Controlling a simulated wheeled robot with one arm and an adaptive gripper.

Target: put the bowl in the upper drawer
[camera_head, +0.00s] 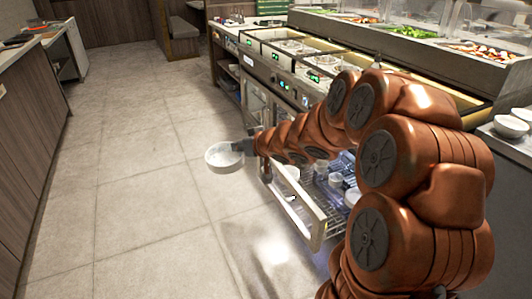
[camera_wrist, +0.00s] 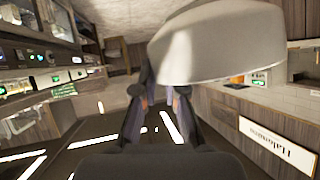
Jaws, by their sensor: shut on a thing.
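A white bowl (camera_head: 223,157) is held over the floor, to the left of the open drawer. It also fills the upper right of the wrist view (camera_wrist: 222,50). My gripper (camera_head: 246,146) is shut on the bowl's right side; in the wrist view its fingers (camera_wrist: 160,92) meet the bowl's near edge. A pulled-out drawer (camera_head: 318,228) with a pale frame front stands below the counter, partly behind my arm. White cups and dishes (camera_head: 335,179) sit inside it. I cannot tell whether it is the upper drawer, as my arm hides part of the cabinet.
A counter with lit green displays (camera_head: 275,57) and food wells runs along the right. White bowls (camera_head: 510,126) stand at its near right end. A wooden cabinet (camera_head: 30,130) lines the left. The tiled floor (camera_head: 140,190) between is clear.

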